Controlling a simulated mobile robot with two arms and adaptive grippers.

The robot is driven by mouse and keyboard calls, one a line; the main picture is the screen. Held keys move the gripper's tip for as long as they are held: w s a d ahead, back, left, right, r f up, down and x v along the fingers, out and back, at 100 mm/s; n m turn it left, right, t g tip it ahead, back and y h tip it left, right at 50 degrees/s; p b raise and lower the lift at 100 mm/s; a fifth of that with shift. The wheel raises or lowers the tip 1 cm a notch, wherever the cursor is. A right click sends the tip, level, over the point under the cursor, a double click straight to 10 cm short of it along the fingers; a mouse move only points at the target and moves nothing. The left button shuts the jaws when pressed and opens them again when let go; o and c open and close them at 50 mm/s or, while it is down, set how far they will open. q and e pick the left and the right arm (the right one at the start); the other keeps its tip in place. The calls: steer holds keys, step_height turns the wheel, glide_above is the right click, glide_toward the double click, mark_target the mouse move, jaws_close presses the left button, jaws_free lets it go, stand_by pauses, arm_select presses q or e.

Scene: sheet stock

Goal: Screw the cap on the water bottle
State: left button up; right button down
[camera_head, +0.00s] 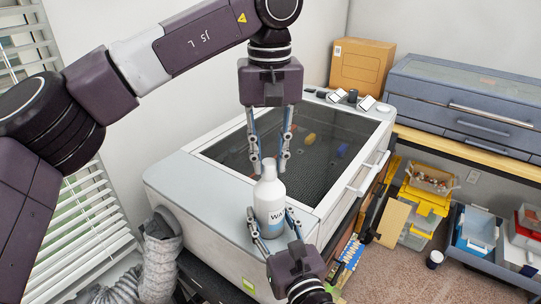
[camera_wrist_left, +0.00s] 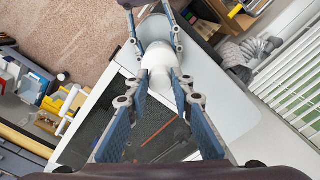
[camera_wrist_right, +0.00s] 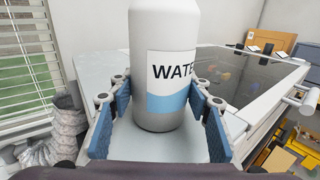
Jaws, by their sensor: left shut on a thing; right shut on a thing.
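The white water bottle (camera_head: 269,200), with a blue and white label, stands upright on the pale top of a machine. Its label also shows in the right wrist view (camera_wrist_right: 172,75). The white cap (camera_head: 269,165) is at the bottle's mouth. My left gripper (camera_head: 269,158) points straight down from above and is shut on the cap, a finger on each side. In the left wrist view the cap (camera_wrist_left: 160,79) lies between the fingers. My right gripper (camera_head: 271,222) comes from the front and is shut on the bottle's lower body. Whether the cap is fully seated cannot be told.
The machine (camera_head: 185,180) has a dark glass lid (camera_head: 325,135) behind the bottle. A cardboard box (camera_head: 361,66) and a blue-grey cabinet (camera_head: 465,100) stand at the back right. Bins (camera_head: 425,195) sit lower right. A grey hose (camera_head: 161,255) and window blinds are at left.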

arm_select(q)
steer(key=m, duration=0.5)
steer(key=shift+w+a+m, duration=0.1)
steer(key=shift+a+m, duration=0.05)
steer(key=shift+m, duration=0.25)
steer(key=m, duration=0.6)
steer(key=shift+w, duration=0.1)
steer(key=o, duration=0.7)
steer(key=shift+c, duration=0.4)
